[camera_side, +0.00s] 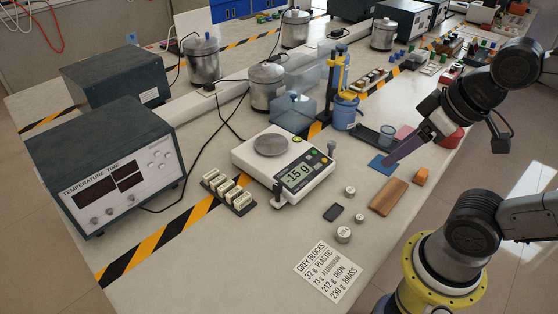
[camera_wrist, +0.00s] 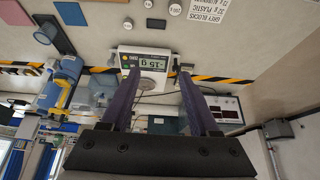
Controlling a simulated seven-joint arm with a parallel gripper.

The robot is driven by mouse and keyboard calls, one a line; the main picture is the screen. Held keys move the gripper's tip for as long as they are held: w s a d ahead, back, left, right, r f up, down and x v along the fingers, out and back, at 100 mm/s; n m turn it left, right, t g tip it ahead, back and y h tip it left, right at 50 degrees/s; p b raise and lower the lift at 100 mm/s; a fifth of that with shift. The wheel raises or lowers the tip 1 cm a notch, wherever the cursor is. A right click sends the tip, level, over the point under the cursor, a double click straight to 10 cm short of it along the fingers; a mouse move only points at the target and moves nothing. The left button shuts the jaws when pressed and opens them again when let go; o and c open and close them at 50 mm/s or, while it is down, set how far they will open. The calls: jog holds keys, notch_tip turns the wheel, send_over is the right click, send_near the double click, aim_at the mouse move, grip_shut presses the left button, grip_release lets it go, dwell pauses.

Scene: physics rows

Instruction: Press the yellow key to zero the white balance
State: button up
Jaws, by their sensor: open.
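The white balance (camera_side: 252,158) stands on the bench, its round pan (camera_side: 270,145) empty and its display (camera_side: 298,177) showing about -15 g, with any decimal point unclear. Small coloured keys sit beside the display; a yellow-orange one (camera_side: 324,160) is at the panel's right end. In the wrist view the fingers (camera_wrist: 160,75) are apart.
A blue square (camera_side: 380,165), a wooden block (camera_side: 388,197), a dark block (camera_side: 333,212) and small metal weights (camera_side: 343,234) lie right of the balance. A row of small blocks (camera_side: 230,192) is left of it. A blue-and-yellow stand (camera_side: 340,75) rises behind.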

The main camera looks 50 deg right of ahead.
jog(key=shift+c, duration=0.2)
grip_shut()
dwell(1.6)
